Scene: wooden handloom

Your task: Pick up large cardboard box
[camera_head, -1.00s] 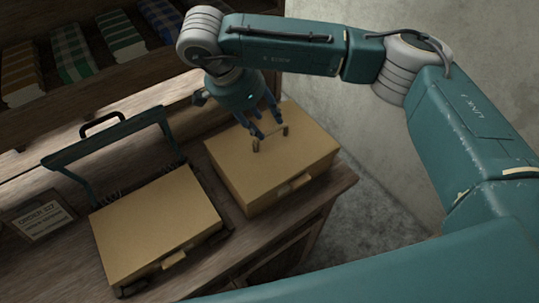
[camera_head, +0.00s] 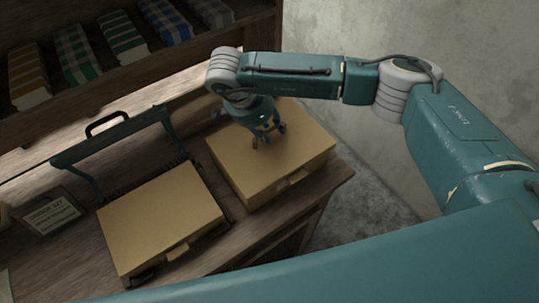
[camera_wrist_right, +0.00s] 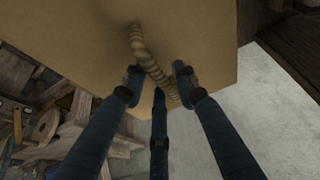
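The large cardboard box (camera_head: 235,165) sits closed at the right end of the wooden table, with a tab on its front edge. It also fills the upper wrist view (camera_wrist_right: 75,30). A rope handle (camera_wrist_right: 146,56) rises from its top. My right gripper (camera_head: 267,138) is at the top of this box, by the handle. In the right wrist view its fingers (camera_wrist_right: 158,82) are spread, with the rope running between them; the gap between the tips stays visible. Whether any finger touches the rope I cannot tell. My left gripper is not in view.
A second cardboard box (camera_head: 160,220) lies left of the large one, close beside it, with a teal frame with a black handle (camera_head: 110,140) behind. A small sign (camera_head: 55,213) stands at left. A shelf holds folded cloths (camera_head: 120,40). A wall (camera_head: 400,30) rises at right.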

